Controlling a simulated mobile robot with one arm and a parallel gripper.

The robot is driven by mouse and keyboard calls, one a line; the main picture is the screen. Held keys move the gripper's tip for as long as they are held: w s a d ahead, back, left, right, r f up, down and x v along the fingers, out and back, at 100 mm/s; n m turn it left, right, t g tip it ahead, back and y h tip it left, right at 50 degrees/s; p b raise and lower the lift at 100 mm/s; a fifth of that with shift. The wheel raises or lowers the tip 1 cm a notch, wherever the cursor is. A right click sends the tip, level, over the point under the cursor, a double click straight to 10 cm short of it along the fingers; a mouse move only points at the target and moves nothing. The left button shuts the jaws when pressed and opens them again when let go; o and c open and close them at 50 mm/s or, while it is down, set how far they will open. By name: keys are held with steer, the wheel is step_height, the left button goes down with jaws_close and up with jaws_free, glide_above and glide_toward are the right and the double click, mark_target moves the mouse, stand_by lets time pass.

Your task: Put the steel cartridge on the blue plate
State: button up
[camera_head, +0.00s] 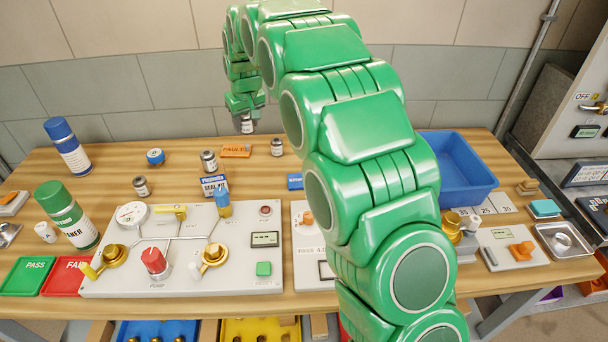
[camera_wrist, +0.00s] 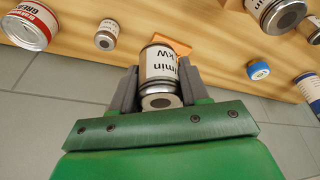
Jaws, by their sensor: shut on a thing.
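My gripper (camera_head: 246,113) is at the back of the wooden table, shut on a small steel cylinder (camera_head: 248,127), apparently a cartridge. In the wrist view the gripper (camera_wrist: 158,88) has dark fingers on both sides of this cartridge (camera_wrist: 160,66), which has a white label with black print and a round end facing the camera. Similar steel cylinders stand on the table, one at the middle (camera_head: 209,161) and one lower left (camera_head: 141,187). A small flat blue piece (camera_head: 295,181) lies partly hidden by my arm; I cannot tell whether it is the blue plate.
An orange FAULTS plate (camera_head: 236,150) lies just in front of the gripper, with another small cylinder (camera_head: 277,147) to its right. A valve panel (camera_head: 190,270) fills the front left. A blue bin (camera_head: 455,170) stands at the right. My arm hides the table's middle right.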

steer(key=shift+m, duration=0.5)
steer(key=s+d, duration=0.3)
steer(key=d, duration=0.1)
steer(key=s+d, duration=0.7)
steer(key=d, duration=0.1)
steer(key=shift+s+d+r, duration=0.15)
steer(key=shift+s+r, duration=0.05)
steer(key=shift+r, duration=0.2)
steer(key=s+d+f, duration=0.1)
steer(key=s+d, duration=0.4)
steer(key=s, duration=0.4)
glide_toward(302, 176)
steer(key=shift+w+a+f, duration=0.15)
steer(key=shift+a+f, duration=0.25)
steer(key=shift+f, duration=0.25)
steer(key=shift+w+f, duration=0.65)
steer(key=shift+f, duration=1.6)
steer(key=shift+f, duration=0.1)
steer(key=o, duration=1.3)
steer(key=shift+c, duration=0.2)
